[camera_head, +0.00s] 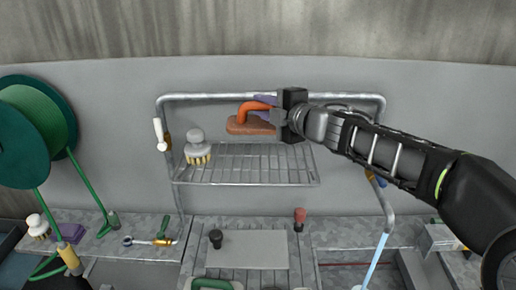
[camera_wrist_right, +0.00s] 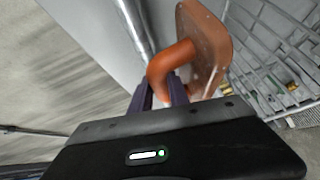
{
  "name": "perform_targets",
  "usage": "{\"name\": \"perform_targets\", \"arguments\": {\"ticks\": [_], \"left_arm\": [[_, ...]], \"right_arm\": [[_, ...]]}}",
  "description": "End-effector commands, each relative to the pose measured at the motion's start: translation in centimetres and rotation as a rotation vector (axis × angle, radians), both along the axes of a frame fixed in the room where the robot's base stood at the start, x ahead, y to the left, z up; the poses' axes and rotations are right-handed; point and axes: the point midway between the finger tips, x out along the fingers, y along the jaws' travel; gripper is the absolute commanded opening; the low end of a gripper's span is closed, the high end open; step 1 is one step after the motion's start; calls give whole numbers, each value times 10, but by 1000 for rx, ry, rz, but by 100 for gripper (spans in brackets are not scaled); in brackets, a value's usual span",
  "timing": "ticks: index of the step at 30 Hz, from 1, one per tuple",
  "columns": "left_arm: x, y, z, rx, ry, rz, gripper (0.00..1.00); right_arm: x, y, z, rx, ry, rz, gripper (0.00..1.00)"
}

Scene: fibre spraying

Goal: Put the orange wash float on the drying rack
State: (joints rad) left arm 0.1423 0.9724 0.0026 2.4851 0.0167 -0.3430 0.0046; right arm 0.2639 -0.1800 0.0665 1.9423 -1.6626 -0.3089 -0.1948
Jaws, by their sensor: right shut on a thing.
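The orange wash float (camera_head: 249,127) has an orange handle and a brownish pad. My right gripper (camera_head: 264,107) is shut on its handle and holds it over the rear of the drying rack. In the right wrist view the float's pad (camera_wrist_right: 207,45) and handle (camera_wrist_right: 170,62) show beyond the purple fingers (camera_wrist_right: 160,92), with the rack's wires beside the pad. The drying rack (camera_head: 245,165) is a wire shelf on a metal pipe frame. I cannot tell whether the float touches it. My left gripper is not in view.
A white-knobbed brush (camera_head: 197,148) stands at the rack's left end. The rack's middle and right are bare. A green hose reel (camera_head: 35,130) is at the left. Below lie a grey board (camera_head: 250,249), a black knob (camera_head: 215,238) and a red-topped item (camera_head: 299,218).

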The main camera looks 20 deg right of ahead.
Motion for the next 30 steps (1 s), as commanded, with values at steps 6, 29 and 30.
{"name": "perform_targets", "arguments": {"ticks": [6,29,30], "left_arm": [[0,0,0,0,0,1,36],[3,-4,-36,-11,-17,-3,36],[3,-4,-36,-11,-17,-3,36]], "right_arm": [[0,0,1,0,-1,1,0],[0,0,-62,0,-1,1,0],[0,0,-62,0,-1,1,0]]}}
